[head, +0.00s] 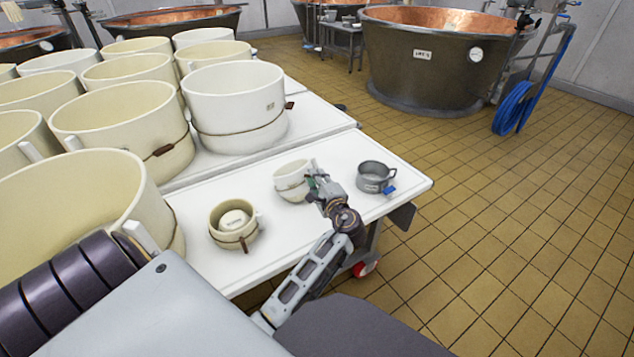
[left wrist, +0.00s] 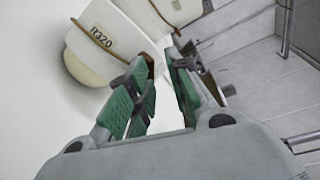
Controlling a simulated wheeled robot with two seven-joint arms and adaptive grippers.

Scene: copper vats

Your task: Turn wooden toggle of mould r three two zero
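The mould r320 (left wrist: 112,36) is a pale mould with its label readable in the left wrist view; a cord runs around it. In the head view a small white mould (head: 289,180) stands on the white table beside my left gripper (head: 314,180). In the left wrist view my left gripper (left wrist: 162,62) has its green-padded fingers a little apart, close to the mould's side. I see nothing clearly held between them. My right gripper is not in view.
A small cream mould (head: 222,222) stands to the left on the table (head: 335,150), and a grey metal cup (head: 372,178) to the right. Large moulds, including a white one (head: 235,95), crowd behind. Copper vats (head: 425,70) stand farther off; the tiled floor (head: 540,200) at right is clear.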

